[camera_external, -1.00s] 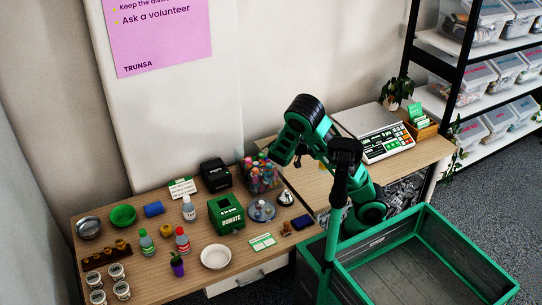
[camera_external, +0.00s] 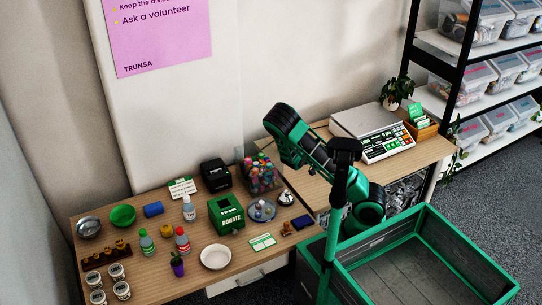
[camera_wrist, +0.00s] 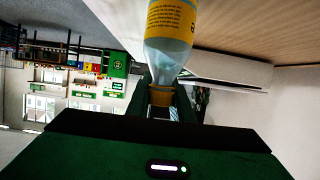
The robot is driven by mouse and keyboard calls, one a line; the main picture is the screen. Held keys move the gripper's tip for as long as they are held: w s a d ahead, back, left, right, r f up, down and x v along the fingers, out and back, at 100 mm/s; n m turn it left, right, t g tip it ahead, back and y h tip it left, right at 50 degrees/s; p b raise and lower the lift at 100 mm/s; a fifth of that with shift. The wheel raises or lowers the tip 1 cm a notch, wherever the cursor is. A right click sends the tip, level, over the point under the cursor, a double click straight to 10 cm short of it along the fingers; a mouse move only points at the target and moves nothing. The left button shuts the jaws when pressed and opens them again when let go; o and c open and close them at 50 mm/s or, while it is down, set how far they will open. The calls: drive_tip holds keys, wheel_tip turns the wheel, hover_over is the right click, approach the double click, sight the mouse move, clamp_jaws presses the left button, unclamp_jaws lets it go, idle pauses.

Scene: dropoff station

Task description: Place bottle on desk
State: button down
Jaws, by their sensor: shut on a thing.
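In the wrist view a clear bottle with a yellow label (camera_wrist: 171,20) is held by its narrow neck end. My gripper (camera_wrist: 163,98) is shut on it there, and the label end points away from the gripper. The bottle's far end is cut off by the frame top. A wooden surface (camera_wrist: 275,32) fills the upper right; I cannot tell whether the bottle touches it. In the external view the wooden desk (camera_external: 148,275) is at the left, with a second wooden section (camera_external: 312,178) behind my arm. My gripper and the held bottle are hidden there.
A scale (camera_external: 372,130) stands on the right section. A green-rimmed crate (camera_external: 470,240) is in front.

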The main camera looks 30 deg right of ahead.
drive_tip(key=shift+f, duration=0.2)
drive_tip(key=c, duration=1.6)
unclamp_jaws()
drive_tip(key=shift+o, duration=0.2)
drive_tip(key=shift+r, duration=0.1)
drive_tip(key=v, duration=1.2)
